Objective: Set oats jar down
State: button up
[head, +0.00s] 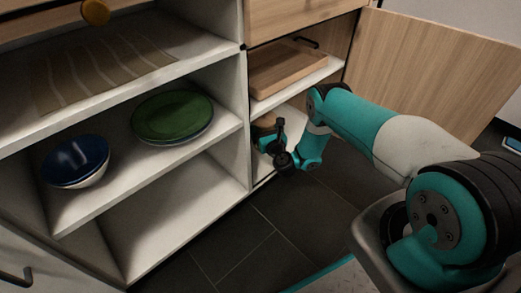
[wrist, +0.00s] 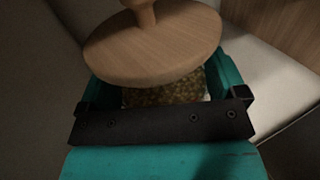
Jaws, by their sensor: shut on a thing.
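The oats jar (wrist: 165,92) has a round wooden lid (wrist: 155,42) with a knob, and oats show through its clear side under the lid. My gripper (wrist: 163,80) is shut on the jar, with one teal finger at each side below the lid. In the head view, my gripper (head: 268,144) reaches into the lower compartment of the right cabinet. Part of the jar's wooden lid (head: 263,122) shows behind it there. The jar's base is hidden, so I cannot tell whether it touches the shelf.
A wooden box or board (head: 287,70) lies on the shelf above my gripper. An open wooden door (head: 440,75) stands to the right. The left shelves hold a blue bowl (head: 76,158) and a green plate (head: 172,114). The lowest left shelf is bare.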

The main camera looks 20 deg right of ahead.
jog(key=b, duration=0.2)
jog(key=w+b, duration=0.1)
jog(key=b, duration=0.1)
jog(key=shift+w+a+f+b, duration=0.15)
jog(key=shift+a+f+b, duration=0.05)
jog(key=shift+f+b, duration=0.15)
jog(key=shift+w+a+r+b, duration=0.15)
jog(key=shift+b, duration=1.1)
notch_tip(320, 180, down, 7)
jog(key=b, duration=0.4)
jog(key=shift+r, duration=0.15)
jog(key=shift+w+b, duration=0.1)
jog(key=shift+b, duration=1.05)
jog(key=shift+r, duration=0.2)
